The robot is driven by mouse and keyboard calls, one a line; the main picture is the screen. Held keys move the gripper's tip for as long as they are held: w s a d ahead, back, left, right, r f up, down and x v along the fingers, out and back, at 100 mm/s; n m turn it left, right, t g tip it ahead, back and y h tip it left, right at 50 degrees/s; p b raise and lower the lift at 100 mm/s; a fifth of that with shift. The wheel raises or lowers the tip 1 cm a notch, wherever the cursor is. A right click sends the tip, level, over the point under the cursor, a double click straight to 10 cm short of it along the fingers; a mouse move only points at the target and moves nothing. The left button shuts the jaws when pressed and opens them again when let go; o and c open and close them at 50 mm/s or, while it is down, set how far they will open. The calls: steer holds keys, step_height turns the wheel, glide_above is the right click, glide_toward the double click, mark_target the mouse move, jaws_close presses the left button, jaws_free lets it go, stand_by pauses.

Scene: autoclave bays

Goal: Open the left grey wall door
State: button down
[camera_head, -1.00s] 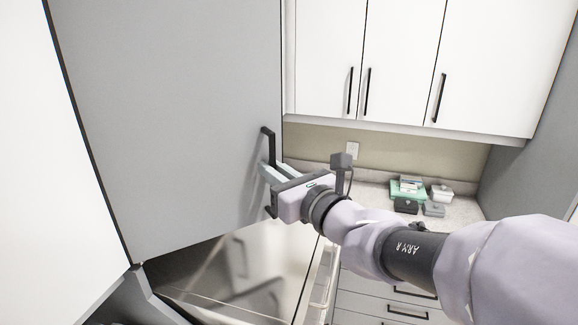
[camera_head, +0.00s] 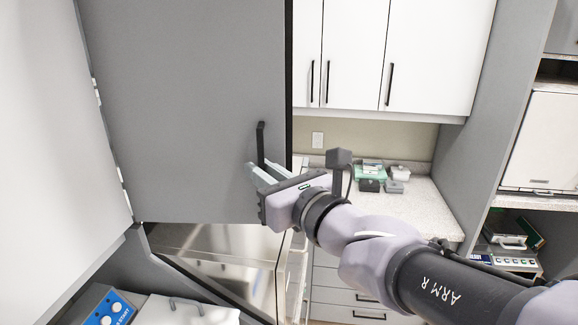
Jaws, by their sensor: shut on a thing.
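The grey wall door (camera_head: 185,110) fills the left of the view and stands swung open, with its hinges (camera_head: 97,90) on its left edge. Its black bar handle (camera_head: 261,143) is upright near the right edge of the door. My gripper (camera_head: 257,172) is at the handle, its pale fingers shut on it. The lower part of the handle is hidden behind the fingers and gripper body.
White cabinets (camera_head: 420,50) hang at the back, above a speckled counter (camera_head: 425,205) with small boxes (camera_head: 368,172). A shiny metal surface (camera_head: 225,245) lies below the door. Shelves with equipment (camera_head: 510,258) stand at right.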

steer(key=shift+s+a, duration=0.1)
steer(key=shift+s, duration=0.2)
steer(key=shift+r, duration=0.1)
steer(key=c, duration=1.8)
jaws_free()
steer(key=shift+o, duration=0.3)
steer(key=shift+a, duration=0.15)
steer(key=b+v, duration=0.1)
steer(key=v, duration=1.6)
steer(key=shift+s, duration=0.2)
